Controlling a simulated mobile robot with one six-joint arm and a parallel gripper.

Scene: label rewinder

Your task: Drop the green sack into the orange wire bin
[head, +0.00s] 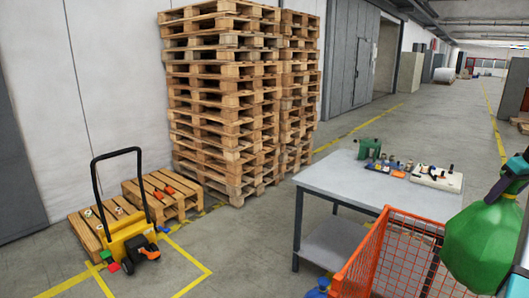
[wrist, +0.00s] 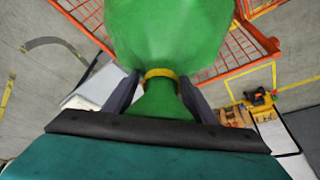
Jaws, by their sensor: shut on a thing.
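The green sack (head: 482,246) is at the right edge of the head view, full and round, its neck gathered at the top. My gripper (head: 511,183) is shut on that neck. In the wrist view the sack (wrist: 168,35) hangs from my gripper (wrist: 160,95), its neck between the two dark fingers and tied with a yellow band. The orange wire bin (head: 362,255) stands at the bottom of the head view, left of the sack, which overlaps its right side in the picture. Part of its orange rim (wrist: 268,42) shows behind the sack in the wrist view.
A grey table (head: 330,183) with tools and small parts on it stands just behind the bin. Tall stacks of wooden pallets (head: 225,100) stand along the wall. A yellow hand truck (head: 128,240) stands at left. The floor between is mostly clear.

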